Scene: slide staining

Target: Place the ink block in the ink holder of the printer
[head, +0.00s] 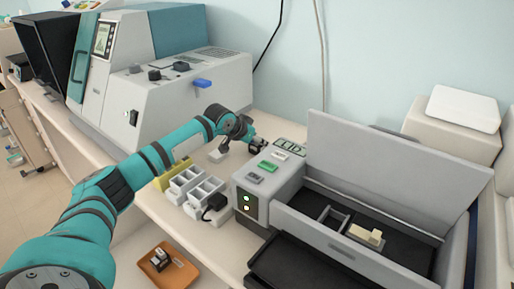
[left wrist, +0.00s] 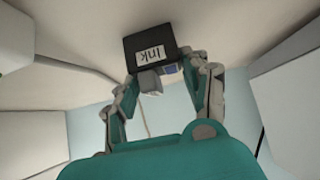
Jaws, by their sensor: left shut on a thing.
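My left gripper (head: 243,143) reaches in from the left above the counter, just behind the printer's control panel. In the left wrist view the left gripper (left wrist: 165,72) is shut on the black ink block (left wrist: 150,45), which carries a white "Ink" label. In the head view the block is small and dark at the fingertips, hard to separate from them. The grey printer (head: 340,243) has its lid (head: 395,160) raised, showing a dark interior. Inside are a small grey frame (head: 333,218) and a beige piece (head: 365,236); I cannot tell which is the ink holder. My right gripper is not in view.
Grey racks (head: 190,183) stand on the counter left of the printer. An orange tray (head: 168,270) with a small object sits lower, in front. A large grey and teal machine (head: 190,90) stands at the back left. A white-topped box (head: 455,125) is at the back right.

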